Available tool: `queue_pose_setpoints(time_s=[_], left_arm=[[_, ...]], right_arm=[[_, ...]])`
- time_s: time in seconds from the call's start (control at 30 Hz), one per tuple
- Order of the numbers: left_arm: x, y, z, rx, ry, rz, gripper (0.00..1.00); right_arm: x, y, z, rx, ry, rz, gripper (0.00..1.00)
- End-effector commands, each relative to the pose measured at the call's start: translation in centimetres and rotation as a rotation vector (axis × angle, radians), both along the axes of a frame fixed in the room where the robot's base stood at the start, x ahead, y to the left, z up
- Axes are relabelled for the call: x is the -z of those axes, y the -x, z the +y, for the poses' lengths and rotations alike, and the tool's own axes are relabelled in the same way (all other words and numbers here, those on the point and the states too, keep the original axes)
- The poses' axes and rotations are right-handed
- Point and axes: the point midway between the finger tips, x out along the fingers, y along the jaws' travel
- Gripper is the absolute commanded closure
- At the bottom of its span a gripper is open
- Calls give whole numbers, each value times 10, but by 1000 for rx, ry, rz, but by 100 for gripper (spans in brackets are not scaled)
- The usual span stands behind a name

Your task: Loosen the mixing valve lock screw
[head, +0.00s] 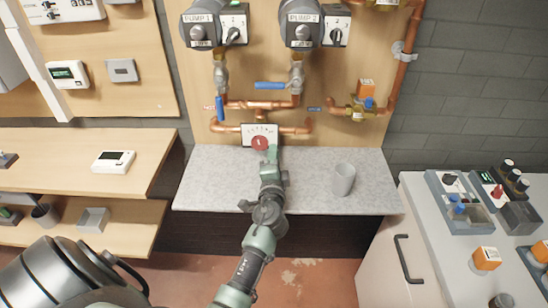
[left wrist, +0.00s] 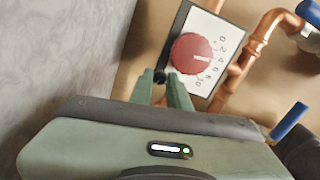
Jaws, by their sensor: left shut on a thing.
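The mixing valve (head: 248,130) sits on the pipework low on the wooden board, above the grey counter. It has a white scale plate and a red knob (head: 260,143); in the left wrist view the red knob (left wrist: 191,54) has a white pointer mark beside printed numbers. A small black lock screw (left wrist: 160,75) sits just off the knob, beside the plate's edge. My left gripper (left wrist: 162,82) has its green fingers closed around this screw, which partly hides it. In the head view the left gripper (head: 271,153) reaches up to the valve. My right gripper is not in view.
A grey cup (head: 342,179) stands on the grey counter (head: 218,180) to the right of my arm. Copper pipes (head: 262,104) with blue-handled valves (head: 270,86) run above the mixing valve. A white cabinet (head: 378,245) with devices on top stands at the right.

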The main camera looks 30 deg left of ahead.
Motion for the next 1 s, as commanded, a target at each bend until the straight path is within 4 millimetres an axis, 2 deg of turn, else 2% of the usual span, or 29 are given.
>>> queue_pose_setpoints(time_s=[0.37,0.4,0.47,0.77,0.87,1.0], left_arm=[[2,1,0,-2,5,2,100],[2,1,0,-2,5,2,75],[2,1,0,-2,5,2,61],[0,0,1,-2,-7,6,61],[-3,0,0,-2,-50,33,61],[-7,0,0,0,-172,110,61]], right_arm=[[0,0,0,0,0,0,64],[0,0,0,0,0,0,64],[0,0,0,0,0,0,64],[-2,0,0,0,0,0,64],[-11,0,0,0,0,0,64],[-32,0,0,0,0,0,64]])
